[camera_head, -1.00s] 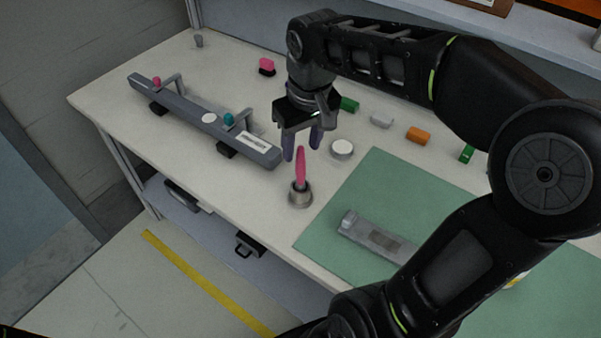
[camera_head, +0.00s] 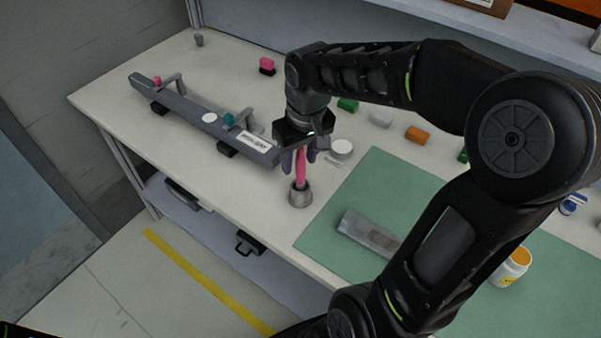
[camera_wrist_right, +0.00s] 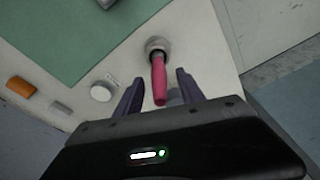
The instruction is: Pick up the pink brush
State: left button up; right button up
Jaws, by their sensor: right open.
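The pink brush (camera_head: 301,170) stands upright in a small grey metal holder (camera_head: 299,196) near the table's front edge. My right gripper (camera_head: 299,162) is above the holder, pointing down, with its purple-grey fingers on either side of the brush's upper part. It is open. In the right wrist view the brush (camera_wrist_right: 159,80) reaches from the holder (camera_wrist_right: 158,46) into the space between the open fingers (camera_wrist_right: 160,92). My left gripper is not in view.
A long grey dashboard module (camera_head: 185,110) lies to the left on the table. A white round piece (camera_head: 342,149) sits close behind the brush. A green mat (camera_head: 372,180) with a grey block (camera_head: 366,234) lies to the right. Small coloured blocks, including an orange one (camera_head: 418,134), stand behind.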

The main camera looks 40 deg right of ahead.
jog(key=shift+c, duration=0.4)
grip_shut()
dwell(0.4)
